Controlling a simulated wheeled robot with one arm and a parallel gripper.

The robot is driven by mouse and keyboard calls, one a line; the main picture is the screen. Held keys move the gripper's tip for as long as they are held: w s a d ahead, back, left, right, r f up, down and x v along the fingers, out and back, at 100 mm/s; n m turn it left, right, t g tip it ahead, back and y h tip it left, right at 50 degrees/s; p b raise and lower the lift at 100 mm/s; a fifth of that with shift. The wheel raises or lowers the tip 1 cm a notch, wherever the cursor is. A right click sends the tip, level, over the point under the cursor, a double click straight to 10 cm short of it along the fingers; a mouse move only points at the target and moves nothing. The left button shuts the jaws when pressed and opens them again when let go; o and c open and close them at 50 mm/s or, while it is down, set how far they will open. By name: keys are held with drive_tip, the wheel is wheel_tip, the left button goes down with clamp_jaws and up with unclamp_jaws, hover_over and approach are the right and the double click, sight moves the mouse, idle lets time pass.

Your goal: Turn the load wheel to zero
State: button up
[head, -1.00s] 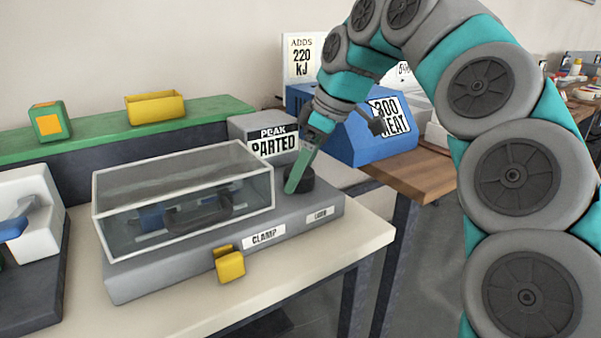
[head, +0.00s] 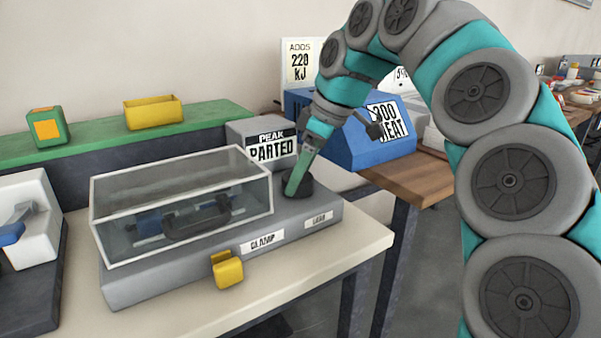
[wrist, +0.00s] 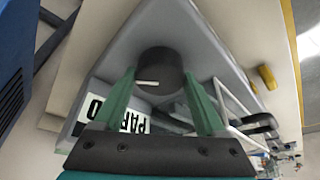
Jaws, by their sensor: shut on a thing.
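The load wheel (head: 307,186) is a dark round knob on the right end of the grey tester (head: 180,278), behind the small LOAD label (head: 319,219). My gripper (head: 292,188) reaches down to it with its green fingers. In the wrist view my gripper (wrist: 160,76) has one finger on each side of the load wheel (wrist: 162,64), shut on it. A white mark on the wheel (wrist: 147,82) points left in that view. The display (head: 272,150) behind the wheel reads PEAK and PARTED.
A clear cover (head: 180,190) lies over the clamp area, with a yellow handle (head: 228,271) at the front beside the CLAMP label (head: 262,243). A blue machine (head: 350,145) stands behind my gripper. The pale bench front (head: 350,243) is bare.

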drive_tip(key=shift+w+n+g, duration=0.15)
drive_tip(key=shift+n+g, duration=0.25)
drive_tip(key=shift+n, duration=1.1)
drive_tip(key=o, duration=1.3)
